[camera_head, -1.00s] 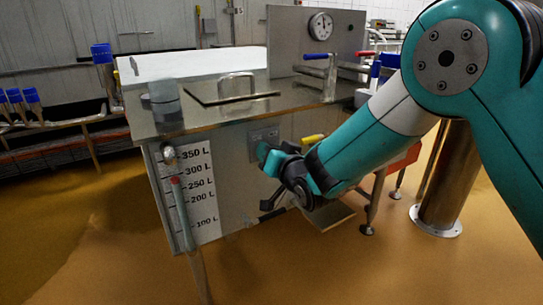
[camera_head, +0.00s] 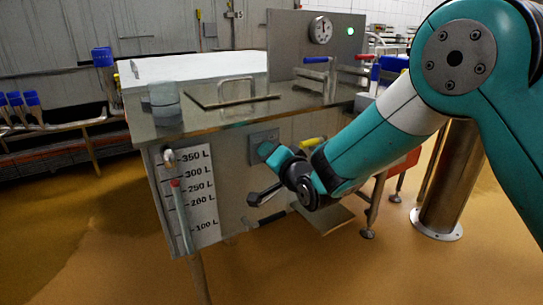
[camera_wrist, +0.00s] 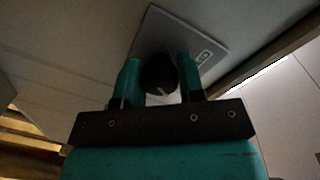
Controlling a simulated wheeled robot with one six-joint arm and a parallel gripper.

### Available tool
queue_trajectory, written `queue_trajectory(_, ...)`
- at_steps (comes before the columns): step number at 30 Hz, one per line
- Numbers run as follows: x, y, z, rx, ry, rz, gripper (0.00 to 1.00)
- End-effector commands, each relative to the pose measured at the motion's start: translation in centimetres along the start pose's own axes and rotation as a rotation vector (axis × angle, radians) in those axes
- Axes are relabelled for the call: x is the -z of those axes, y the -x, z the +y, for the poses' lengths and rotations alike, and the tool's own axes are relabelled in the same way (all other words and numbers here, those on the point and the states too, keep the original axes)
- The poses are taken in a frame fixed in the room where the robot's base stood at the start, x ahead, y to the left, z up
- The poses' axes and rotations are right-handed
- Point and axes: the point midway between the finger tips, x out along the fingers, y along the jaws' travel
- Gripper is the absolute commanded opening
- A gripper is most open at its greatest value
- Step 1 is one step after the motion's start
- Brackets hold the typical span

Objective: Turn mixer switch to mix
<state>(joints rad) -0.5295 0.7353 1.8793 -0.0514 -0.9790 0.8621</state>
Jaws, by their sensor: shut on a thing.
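The mixer switch is a round black knob (camera_wrist: 158,74) on a grey plate (camera_wrist: 205,38) on the vat's side. A pale line marks the knob's lower edge. In the wrist view my gripper (camera_wrist: 158,62) has one teal finger on each side of the knob and is shut on it. In the head view the switch plate (camera_head: 263,137) shows partly behind my gripper (camera_head: 266,153), and the knob is hidden there. A small label (camera_wrist: 204,56) sits on the plate; I cannot read it clearly. A green light (camera_head: 350,31) glows on the upright panel.
A steel post (camera_head: 446,190) stands near my arm. Floor in front is free.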

Motion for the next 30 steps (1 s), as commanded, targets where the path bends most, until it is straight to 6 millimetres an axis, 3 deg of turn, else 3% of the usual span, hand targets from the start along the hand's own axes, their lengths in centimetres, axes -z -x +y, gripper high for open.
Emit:
queue_trajectory(8, 0.3, 0.0, 0.3, -0.006, 0.002, 0.005, 0.12)
queue_trajectory(9, 0.3, 0.0, 0.3, -0.006, 0.002, 0.005, 0.38)
queue_trajectory(12, 0.2, 0.0, 0.2, -0.005, 0.002, 0.004, 0.6)
queue_trajectory(23, 0.0, 0.4, 0.0, -0.001, 0.001, -0.001, 0.6)
queue_trajectory(26, 0.0, 1.7, -0.1, -0.003, 0.0, -0.002, 0.6)
queue_trajectory(30, 0.1, 4.8, -0.1, -0.004, 0.001, -0.002, 0.6)
